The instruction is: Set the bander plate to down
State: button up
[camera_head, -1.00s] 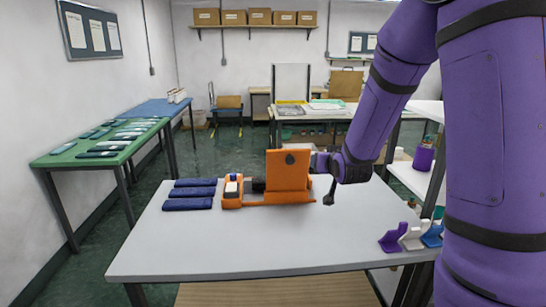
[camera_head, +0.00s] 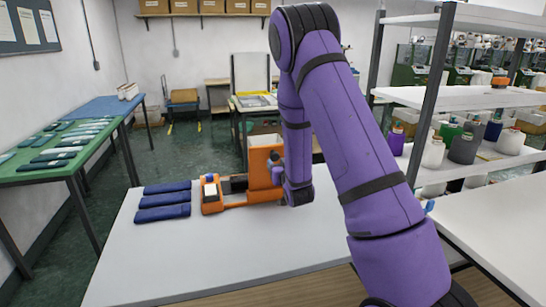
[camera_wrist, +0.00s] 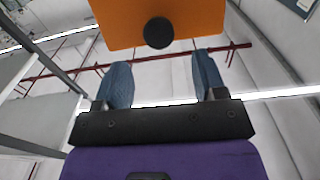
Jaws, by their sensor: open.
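The bander is an orange unit (camera_head: 235,203) on the grey-white table. Its orange plate (camera_head: 262,178) stands upright at the right end of the unit. In the wrist view the plate (camera_wrist: 190,14) fills the top middle, with a round black knob (camera_wrist: 158,33) on its face. My gripper (camera_wrist: 161,60) is open, its two blue fingers apart, with the knob lying between and just beyond the fingertips in the picture. Contact cannot be told. In the head view my purple arm comes down beside the plate's right side and hides part of it.
Several dark blue folded pieces (camera_head: 163,202) lie left of the bander. The table's (camera_head: 200,262) front is clear. A green-topped table (camera_head: 45,172) stands at left. Shelves (camera_head: 480,150) with yarn cones stand at right, and a second white surface (camera_head: 490,230) lies at front right.

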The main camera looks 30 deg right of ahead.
aim_at(275, 157)
jog(key=x, duration=0.7)
jog(key=shift+w, duration=0.1)
